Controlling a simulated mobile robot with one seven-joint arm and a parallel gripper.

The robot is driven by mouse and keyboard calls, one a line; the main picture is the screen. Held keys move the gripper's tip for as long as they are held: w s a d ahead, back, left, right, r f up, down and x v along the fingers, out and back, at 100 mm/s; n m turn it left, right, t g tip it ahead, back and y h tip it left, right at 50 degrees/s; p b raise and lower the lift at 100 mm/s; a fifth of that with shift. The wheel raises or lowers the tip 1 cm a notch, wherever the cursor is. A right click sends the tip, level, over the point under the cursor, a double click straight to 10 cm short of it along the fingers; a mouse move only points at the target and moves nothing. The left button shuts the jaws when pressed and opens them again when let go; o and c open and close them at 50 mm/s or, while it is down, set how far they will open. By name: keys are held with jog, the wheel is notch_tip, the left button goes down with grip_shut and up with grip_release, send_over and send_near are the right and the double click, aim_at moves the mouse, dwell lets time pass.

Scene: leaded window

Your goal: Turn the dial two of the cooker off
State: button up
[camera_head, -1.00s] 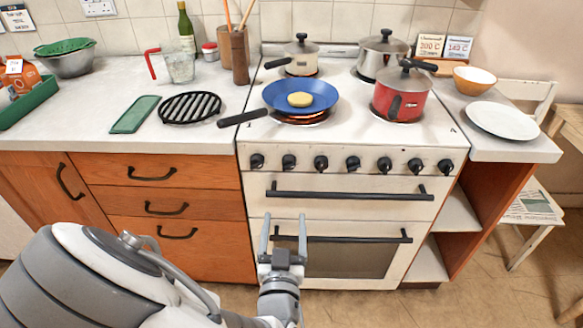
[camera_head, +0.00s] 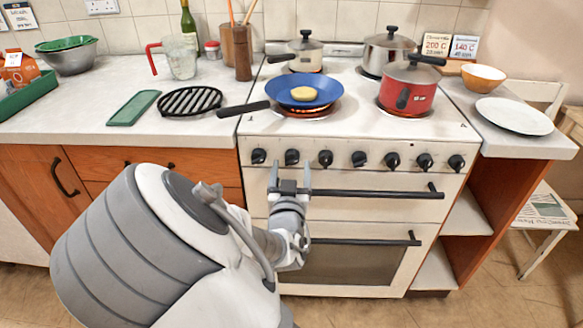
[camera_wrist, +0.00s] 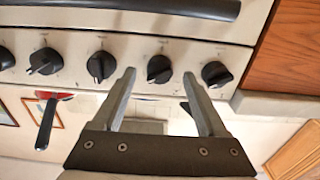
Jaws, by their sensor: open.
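The white cooker (camera_head: 350,178) has a row of several black dials along its front panel. Counted from the left, the second dial (camera_head: 292,157) also shows in the wrist view (camera_wrist: 159,69), which looks upside down. My gripper (camera_head: 291,164) is open and empty in front of the panel. In the wrist view my gripper (camera_wrist: 159,73) has the second dial between its two fingertips, one on each side. I cannot tell whether the fingers touch the panel. The hob under the blue pan (camera_head: 304,91) glows red.
The first dial (camera_head: 258,156) and third dial (camera_head: 325,158) stand close on either side. A black oven handle (camera_head: 370,194) runs just below the dials. The frying pan's handle (camera_head: 243,109) sticks out over the worktop. A red pot (camera_head: 408,97) stands on the front right hob.

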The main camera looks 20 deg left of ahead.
jog(key=shift+x, duration=0.85)
jog(key=shift+c, duration=0.3)
grip_shut()
